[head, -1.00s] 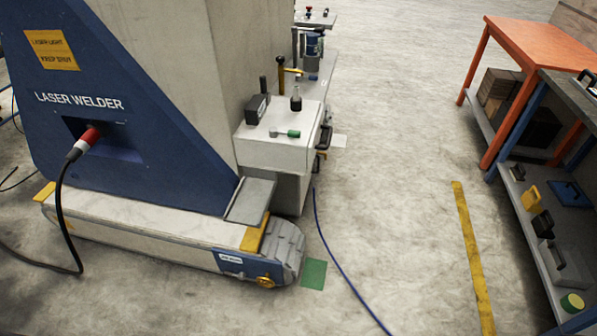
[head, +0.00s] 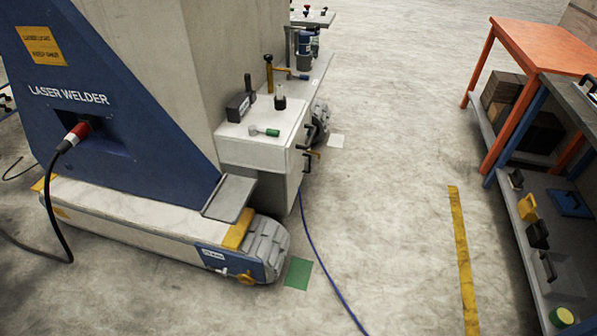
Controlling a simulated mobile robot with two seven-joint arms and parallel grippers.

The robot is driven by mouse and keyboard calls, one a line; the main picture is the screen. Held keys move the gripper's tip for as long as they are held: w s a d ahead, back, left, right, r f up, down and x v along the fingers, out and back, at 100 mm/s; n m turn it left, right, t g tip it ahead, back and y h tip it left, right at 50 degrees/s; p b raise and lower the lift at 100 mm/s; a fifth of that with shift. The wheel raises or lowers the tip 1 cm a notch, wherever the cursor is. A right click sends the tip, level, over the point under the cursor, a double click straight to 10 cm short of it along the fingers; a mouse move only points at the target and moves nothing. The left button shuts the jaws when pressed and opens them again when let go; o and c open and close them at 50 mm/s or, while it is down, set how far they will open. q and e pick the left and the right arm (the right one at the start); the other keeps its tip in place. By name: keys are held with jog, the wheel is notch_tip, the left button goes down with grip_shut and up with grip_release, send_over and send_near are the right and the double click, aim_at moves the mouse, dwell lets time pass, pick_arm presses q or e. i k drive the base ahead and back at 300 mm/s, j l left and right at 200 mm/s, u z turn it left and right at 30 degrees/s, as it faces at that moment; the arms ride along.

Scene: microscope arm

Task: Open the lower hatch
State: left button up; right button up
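The laser welder (head: 150,110) fills the left of the head view, with a blue side panel and a pale body. A white box-shaped unit (head: 256,152) juts out from its right side, with a grey lower part (head: 270,188) beneath. Dark handles (head: 309,135) show edge-on on the unit's right face. I cannot tell which of them belongs to the lower hatch, as that face is seen at a steep angle. Neither of my grippers is in view.
A blue cable (head: 325,265) lies on the floor beside a green floor patch (head: 298,273). An orange table (head: 525,45) and a shelf with tools (head: 560,215) stand at the right. Clear floor with a yellow stripe (head: 463,260) lies between them and the welder.

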aim_at(292, 180)
jog(key=i+l+u, duration=0.1)
jog(key=i+l, duration=0.2)
jog(key=i+l+u, duration=0.1)
jog(key=i+l, duration=0.2)
jog(key=l, duration=0.15)
jog(key=i+l+u, duration=0.1)
jog(key=i+l, duration=0.15)
jog(key=l, duration=0.15)
jog(key=i+l+u, duration=0.1)
jog(key=i+l, duration=0.15)
jog(key=l, duration=0.15)
jog(key=i+l+u, duration=0.1)
jog(key=i+l, duration=0.15)
jog(key=l, duration=0.2)
jog(key=i+l, duration=0.2)
jog(key=l, duration=0.25)
jog(key=i+l+u, duration=0.15)
jog(key=l, duration=0.3)
jog(key=i+l+u, duration=0.1)
jog(key=i+l, duration=0.2)
jog(key=l, duration=0.2)
